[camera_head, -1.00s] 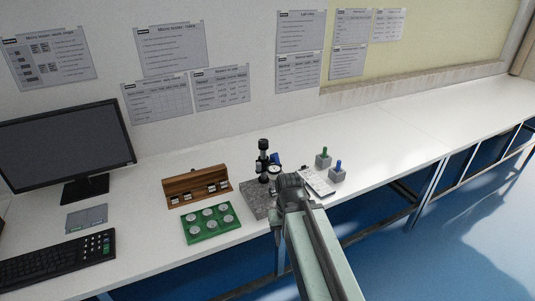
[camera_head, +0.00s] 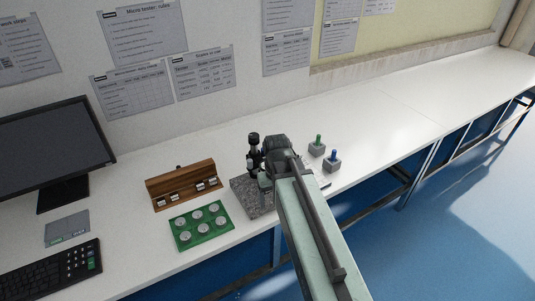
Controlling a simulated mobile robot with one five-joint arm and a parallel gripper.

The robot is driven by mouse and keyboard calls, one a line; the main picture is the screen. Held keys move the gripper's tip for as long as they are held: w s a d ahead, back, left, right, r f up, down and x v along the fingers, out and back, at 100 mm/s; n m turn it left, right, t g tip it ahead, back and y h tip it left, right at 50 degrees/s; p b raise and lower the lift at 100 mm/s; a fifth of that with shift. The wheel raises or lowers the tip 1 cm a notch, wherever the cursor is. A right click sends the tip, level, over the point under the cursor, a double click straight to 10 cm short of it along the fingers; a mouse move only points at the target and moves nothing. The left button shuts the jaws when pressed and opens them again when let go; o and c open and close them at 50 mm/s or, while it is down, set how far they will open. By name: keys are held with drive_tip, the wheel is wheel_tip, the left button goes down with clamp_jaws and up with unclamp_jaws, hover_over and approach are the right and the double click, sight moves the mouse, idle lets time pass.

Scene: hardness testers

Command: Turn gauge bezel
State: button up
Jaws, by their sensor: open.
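A small dark gauge stand (camera_head: 254,154) with a black upright stands on a speckled grey stone base (camera_head: 242,193) near the middle of the bench. My gripper (camera_head: 276,146) is just right of the upright, seen from behind and above. My wrist and arm cover the right part of the stand. The round gauge dial and its bezel are hidden there. My gripper is open, but its fingertips are not clear, and I cannot tell whether they touch the gauge.
A wooden rack (camera_head: 182,185) and a green tray of round discs (camera_head: 201,226) lie left of the stand. Grey blocks with a green pin (camera_head: 317,147) and a blue pin (camera_head: 332,161) stand to the right. A monitor (camera_head: 48,148) and keyboard (camera_head: 52,274) are farther left.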

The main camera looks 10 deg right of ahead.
drive_tip(key=w+r+n+p, duration=0.5)
drive_tip(key=w+r+p, duration=0.7)
drive_tip(key=r, duration=0.4)
wheel_tip(320, 180, down, 9)
drive_tip(key=b, duration=0.8)
drive_tip(key=shift+w+a+r, duration=0.1)
drive_tip(key=shift+w+a, duration=0.05)
drive_tip(key=shift+r, duration=0.15)
drive_tip(key=shift+c, duration=0.3)
